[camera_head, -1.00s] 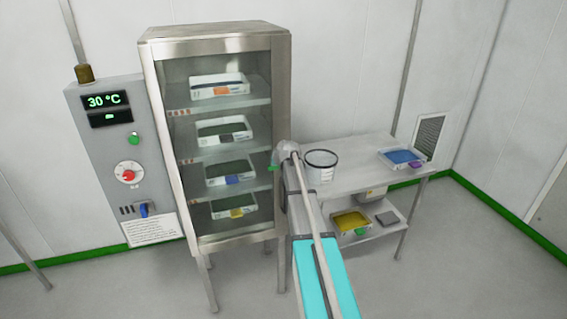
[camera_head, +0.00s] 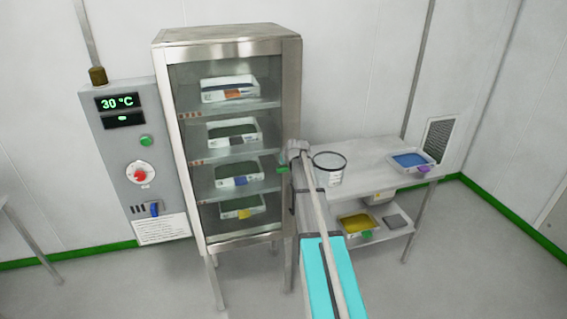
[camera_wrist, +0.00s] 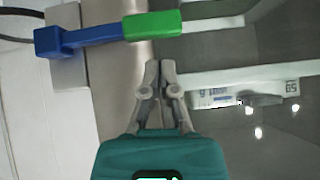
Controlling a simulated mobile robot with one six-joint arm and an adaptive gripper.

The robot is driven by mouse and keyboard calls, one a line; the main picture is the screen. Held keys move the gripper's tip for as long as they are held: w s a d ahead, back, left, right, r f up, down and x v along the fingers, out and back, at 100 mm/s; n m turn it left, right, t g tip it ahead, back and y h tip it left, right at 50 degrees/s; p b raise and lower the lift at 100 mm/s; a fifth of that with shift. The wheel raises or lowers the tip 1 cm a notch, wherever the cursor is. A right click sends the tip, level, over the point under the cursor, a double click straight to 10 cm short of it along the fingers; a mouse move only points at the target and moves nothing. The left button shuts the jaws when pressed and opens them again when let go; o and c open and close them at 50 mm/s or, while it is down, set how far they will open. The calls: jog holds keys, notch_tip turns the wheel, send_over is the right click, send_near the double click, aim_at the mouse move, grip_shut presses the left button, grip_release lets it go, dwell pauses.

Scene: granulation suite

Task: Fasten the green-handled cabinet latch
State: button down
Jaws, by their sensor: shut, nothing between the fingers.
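The steel cabinet (camera_head: 224,42) has a glass front with several trays behind it. Its latch has a green handle (camera_head: 282,168) at the right edge of the front, partly hidden by my arm. In the wrist view the green handle (camera_wrist: 152,25) lies across the picture at the end of a blue lever (camera_wrist: 90,37). The lever's blue pivot end sits over a metal plate (camera_wrist: 68,70) at the left. The handle reaches past the steel door post toward the glass. My gripper (camera_wrist: 160,66) is shut and empty, its tips a short way below the handle in that view, apparently apart from it.
A control box (camera_head: 117,165) with a red knob stands left of the cabinet. Open floor lies in front.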

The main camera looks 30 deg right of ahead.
jog(key=w+p+v, duration=0.1)
jog(key=p+v, duration=0.7)
jog(key=v, duration=0.3)
jog(key=shift+s+a+r, duration=0.15)
jog(key=shift+a+r, duration=0.05)
jog(key=shift+r, duration=0.35)
jog(key=s+a+f+n+g+y+b, duration=0.1)
jog(key=s+a+f+b, duration=0.1)
jog(key=s+a+f, duration=0.3)
jog(key=s+a+f+g+b, duration=0.1)
jog(key=s+a+g, duration=0.1)
jog(key=a, duration=0.5)
jog(key=s+a+f+n+g+y+b, duration=0.1)
jog(key=s+a+f+b, duration=0.1)
jog(key=s+a+f, duration=0.3)
jog(key=s+a+f+g+b, duration=0.2)
jog(key=s+a, duration=0.4)
jog(key=s, duration=0.1)
jog(key=s+a+f+g+h+b, duration=0.1)
jog(key=s+a+f+g+b, duration=0.1)
jog(key=s+a, duration=0.5)
jog(key=shift+s+a+f+n+g+b, duration=0.2)
jog(key=shift+s+f+n+g+b, duration=0.15)
jog(key=shift+s+g+b, duration=0.15)
dwell(0.3)
